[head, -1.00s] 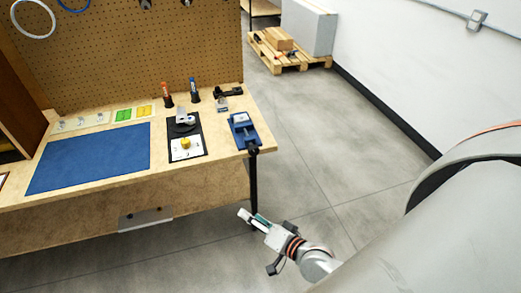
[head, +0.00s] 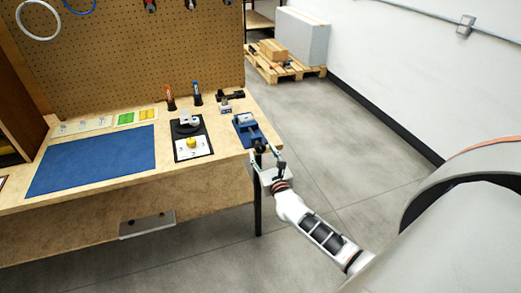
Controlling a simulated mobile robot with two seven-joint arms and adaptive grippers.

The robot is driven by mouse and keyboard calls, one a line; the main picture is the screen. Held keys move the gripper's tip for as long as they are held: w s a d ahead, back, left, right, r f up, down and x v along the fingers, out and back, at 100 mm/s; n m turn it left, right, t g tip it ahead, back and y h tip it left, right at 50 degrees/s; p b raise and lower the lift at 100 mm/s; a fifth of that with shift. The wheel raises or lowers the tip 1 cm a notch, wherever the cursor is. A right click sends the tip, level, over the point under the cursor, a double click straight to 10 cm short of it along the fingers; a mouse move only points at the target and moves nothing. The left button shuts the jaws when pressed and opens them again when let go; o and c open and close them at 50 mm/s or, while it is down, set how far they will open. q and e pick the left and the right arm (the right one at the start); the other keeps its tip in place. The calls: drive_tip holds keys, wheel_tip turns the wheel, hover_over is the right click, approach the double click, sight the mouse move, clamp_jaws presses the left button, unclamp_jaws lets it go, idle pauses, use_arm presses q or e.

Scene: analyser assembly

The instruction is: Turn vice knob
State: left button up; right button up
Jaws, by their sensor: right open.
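The blue vice (head: 246,128) stands at the right front corner of the workbench (head: 95,196). Its dark knob (head: 260,146) sticks out past the bench's front edge. My right gripper (head: 264,160) is at the knob, in front of the bench edge, with its fingers spread on either side of it. The right gripper is open; I cannot tell whether a finger touches the knob. My left gripper is not in view.
A blue mat (head: 92,160) covers the bench's left part. A black board with a yellow knob (head: 191,143) lies left of the vice. The floor to the right is clear up to a pallet (head: 272,68).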

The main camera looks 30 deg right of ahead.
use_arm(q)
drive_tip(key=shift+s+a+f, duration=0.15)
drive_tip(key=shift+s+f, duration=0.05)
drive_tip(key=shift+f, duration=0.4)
use_arm(e)
drive_tip(key=shift+x, duration=1.4)
drive_tip(key=c, duration=1.1)
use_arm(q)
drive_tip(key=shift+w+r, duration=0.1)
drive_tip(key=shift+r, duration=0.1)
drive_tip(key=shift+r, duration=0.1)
use_arm(e)
drive_tip(key=shift+n, duration=0.4)
